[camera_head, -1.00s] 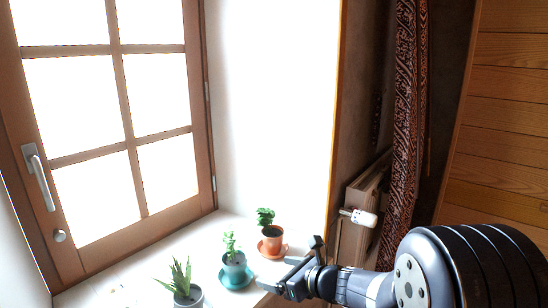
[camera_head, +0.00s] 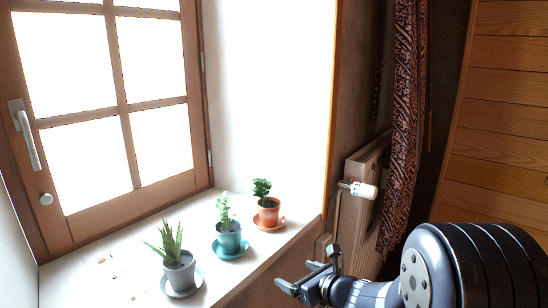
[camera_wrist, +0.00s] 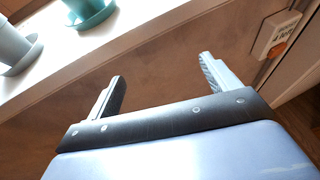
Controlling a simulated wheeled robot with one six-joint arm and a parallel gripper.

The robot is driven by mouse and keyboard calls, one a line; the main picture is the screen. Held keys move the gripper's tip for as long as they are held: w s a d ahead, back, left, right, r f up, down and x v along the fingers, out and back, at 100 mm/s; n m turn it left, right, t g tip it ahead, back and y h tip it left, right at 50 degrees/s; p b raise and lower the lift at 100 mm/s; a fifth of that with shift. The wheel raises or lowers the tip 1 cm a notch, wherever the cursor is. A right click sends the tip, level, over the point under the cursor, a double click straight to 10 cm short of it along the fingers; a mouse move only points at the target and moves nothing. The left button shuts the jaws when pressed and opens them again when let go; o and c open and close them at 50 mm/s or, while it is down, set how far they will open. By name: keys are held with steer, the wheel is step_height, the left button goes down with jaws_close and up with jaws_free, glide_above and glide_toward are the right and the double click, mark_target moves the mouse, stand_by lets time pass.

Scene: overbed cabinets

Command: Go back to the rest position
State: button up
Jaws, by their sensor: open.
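My gripper (camera_head: 303,276) is open and empty, in front of the sill at its right end and apart from the pots. Its two spread fingers also show in the wrist view (camera_wrist: 160,85), with bare wall between them. On the white window sill (camera_head: 125,280) stand three potted plants, each upright on a saucer: a grey pot with a spiky plant (camera_head: 180,270), a teal pot with a small green plant (camera_head: 229,240), and a terracotta pot with a leafy plant (camera_head: 268,213). The wrist view shows the grey pot (camera_wrist: 14,45) and the teal pot (camera_wrist: 92,8) at its upper left.
A wooden window (camera_head: 100,110) with a handle stands behind the sill. A radiator (camera_head: 352,215) with a white valve knob (camera_head: 364,190) and a patterned curtain (camera_head: 403,120) are to the right. A labelled white box (camera_wrist: 278,34) shows at the wrist view's upper right.

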steer(key=shift+d+f+b, duration=0.35)
steer(key=shift+f+b, duration=0.05)
steer(key=shift+f, duration=0.45)
